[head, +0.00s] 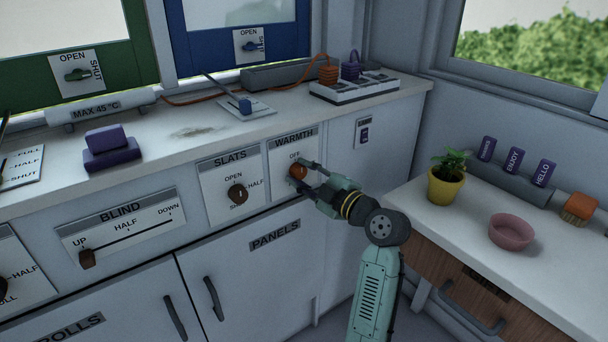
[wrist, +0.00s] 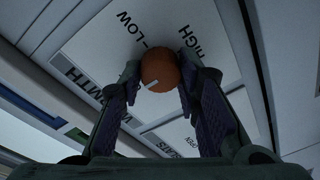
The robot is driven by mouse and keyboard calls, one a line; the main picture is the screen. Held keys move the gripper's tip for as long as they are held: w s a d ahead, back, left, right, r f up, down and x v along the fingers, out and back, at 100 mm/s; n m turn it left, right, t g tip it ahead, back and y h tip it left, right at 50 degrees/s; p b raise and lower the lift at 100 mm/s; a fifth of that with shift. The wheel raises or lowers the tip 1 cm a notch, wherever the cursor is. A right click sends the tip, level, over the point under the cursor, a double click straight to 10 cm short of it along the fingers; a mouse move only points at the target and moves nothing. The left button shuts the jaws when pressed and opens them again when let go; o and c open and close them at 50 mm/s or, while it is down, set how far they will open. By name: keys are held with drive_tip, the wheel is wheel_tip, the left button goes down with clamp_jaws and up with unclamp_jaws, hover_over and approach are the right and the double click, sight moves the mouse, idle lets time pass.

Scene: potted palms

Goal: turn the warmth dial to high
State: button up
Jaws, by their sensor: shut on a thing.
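The warmth dial (head: 298,171) is a round orange-brown knob on a white plate headed WARMTH, on the cabinet front. My gripper (head: 306,178) reaches it from the right. In the wrist view the dial (wrist: 158,68) sits between my two fingers, which are shut on its sides. The LOW label (wrist: 122,27) and the HIGH label (wrist: 190,42) show beyond the dial there. A short white mark lies on the lower left of the knob in that view, on the side away from HIGH. In the head view OFF (head: 294,155) shows above the knob; LOW and HIGH are hidden by my gripper.
The slats dial (head: 237,193) is just left on its own plate. The blind slider (head: 87,258) is further left. The counter (head: 205,118) overhangs above, and cabinet doors (head: 265,262) lie below. A potted plant (head: 446,183) and pink bowl (head: 511,232) stand on the right bench.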

drive_tip(key=c, duration=0.5)
